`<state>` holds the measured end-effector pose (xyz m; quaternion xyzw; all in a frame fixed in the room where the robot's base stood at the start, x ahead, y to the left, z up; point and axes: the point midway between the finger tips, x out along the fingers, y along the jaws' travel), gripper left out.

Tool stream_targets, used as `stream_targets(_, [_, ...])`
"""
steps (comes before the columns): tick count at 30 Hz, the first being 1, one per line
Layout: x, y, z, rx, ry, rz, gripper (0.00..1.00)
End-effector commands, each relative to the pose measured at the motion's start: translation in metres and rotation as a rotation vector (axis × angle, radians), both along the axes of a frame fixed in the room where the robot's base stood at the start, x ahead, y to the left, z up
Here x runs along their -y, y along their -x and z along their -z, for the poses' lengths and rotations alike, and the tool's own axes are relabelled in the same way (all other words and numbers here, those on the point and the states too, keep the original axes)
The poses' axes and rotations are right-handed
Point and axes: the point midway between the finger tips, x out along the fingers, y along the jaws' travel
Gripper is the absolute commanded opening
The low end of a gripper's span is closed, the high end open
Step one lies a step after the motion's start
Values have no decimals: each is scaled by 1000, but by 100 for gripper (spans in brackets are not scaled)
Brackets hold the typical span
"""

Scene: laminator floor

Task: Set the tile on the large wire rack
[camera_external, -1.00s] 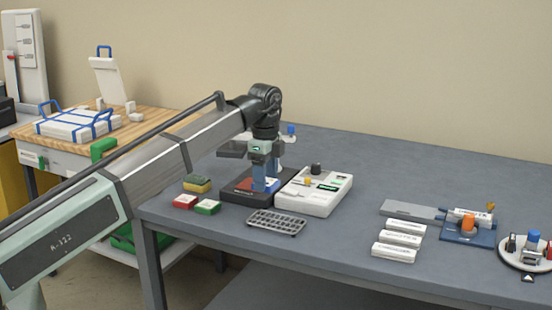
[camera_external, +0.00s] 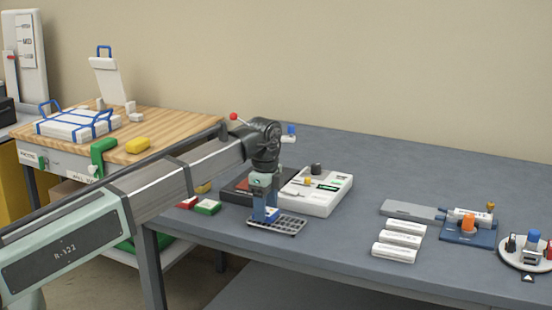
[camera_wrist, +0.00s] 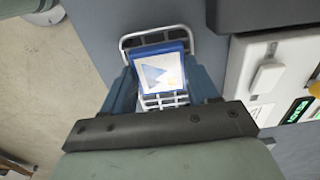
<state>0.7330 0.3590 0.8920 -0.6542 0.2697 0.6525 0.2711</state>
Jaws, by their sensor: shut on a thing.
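The tile (camera_wrist: 158,72) has a blue rim and a pale face with a blue and yellow pattern. My gripper (camera_external: 264,214) is shut on it, with one blue finger on each side in the wrist view. The wire rack (camera_external: 291,228) lies flat on the grey bench under the gripper. In the wrist view its pale wire frame (camera_wrist: 127,43) shows around the tile, which lies over the rack's middle. I cannot tell whether the tile touches the wires. In the external view the fingers mostly hide the tile.
A white device with a green display (camera_external: 318,192) and a dark pressing unit (camera_external: 238,187) stand behind the rack. Red and green blocks (camera_external: 207,207) lie to its left, near the bench edge. Bench between rack and boxes is clear.

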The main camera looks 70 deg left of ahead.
Motion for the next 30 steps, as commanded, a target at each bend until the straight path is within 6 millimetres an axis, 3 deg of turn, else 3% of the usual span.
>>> stream_targets(3, [0,0,3,-1,1,0,20])
stream_targets(4, [0,0,3,-1,1,0,60])
stream_targets(12, [0,0,3,0,0,0,84])
stream_targets(23, [0,0,-5,0,0,0,84])
stream_targets(30, [0,-1,-40,1,-1,0,84])
